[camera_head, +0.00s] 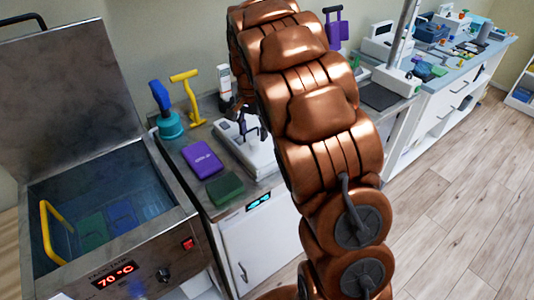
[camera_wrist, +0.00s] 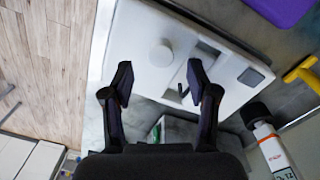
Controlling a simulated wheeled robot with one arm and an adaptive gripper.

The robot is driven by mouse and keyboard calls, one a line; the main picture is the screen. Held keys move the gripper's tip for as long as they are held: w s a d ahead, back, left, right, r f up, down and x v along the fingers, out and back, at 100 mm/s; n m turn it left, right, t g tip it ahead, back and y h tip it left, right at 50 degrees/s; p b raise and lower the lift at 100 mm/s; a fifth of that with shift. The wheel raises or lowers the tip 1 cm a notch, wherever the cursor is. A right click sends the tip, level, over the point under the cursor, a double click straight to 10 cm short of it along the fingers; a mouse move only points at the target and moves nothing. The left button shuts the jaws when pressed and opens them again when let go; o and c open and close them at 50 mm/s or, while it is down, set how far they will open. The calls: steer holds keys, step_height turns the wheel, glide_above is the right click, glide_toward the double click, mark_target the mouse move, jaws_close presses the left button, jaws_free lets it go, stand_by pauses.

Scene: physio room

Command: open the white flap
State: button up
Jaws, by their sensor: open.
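A white boxy device (camera_head: 261,158) stands on the grey counter, partly hidden behind my arm. In the wrist view its white top (camera_wrist: 137,38) shows a round white knob (camera_wrist: 162,55), a recess and a small dark lever (camera_wrist: 185,92). I cannot tell which part of it is the flap. My gripper (camera_wrist: 160,78) is open and empty over this device, its fingers apart on either side below the knob. In the head view my gripper (camera_head: 247,125) is small and dark above the device. Whether a finger touches the device cannot be told.
A purple pack (camera_head: 202,158) and a green pack (camera_head: 225,188) lie left of the device. A blue-handled teal tool (camera_head: 165,112), a yellow handle (camera_head: 188,95) and a white bottle-like thermometer (camera_wrist: 270,147) stand close by. An open steel tank (camera_head: 110,240) reads 70 °C.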

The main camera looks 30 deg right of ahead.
steer(key=shift+r+b, duration=0.35)
steer(key=shift+r, duration=1.2)
steer(key=shift+s+a+r, duration=0.1)
steer(key=shift+s+r, duration=0.05)
steer(key=shift+r, duration=0.15)
steer(key=s+a+r+n+p, duration=0.2)
steer(key=s+a+r+p, duration=0.1)
steer(key=s, duration=0.7)
steer(key=s+a+r+n+g+p, duration=0.1)
steer(key=s+a+r+n+p, duration=0.2)
steer(key=s, duration=0.7)
steer(key=shift+s+a+r+n+p, duration=0.3)
steer(key=shift+s+r, duration=0.05)
steer(key=shift+r, duration=0.7)
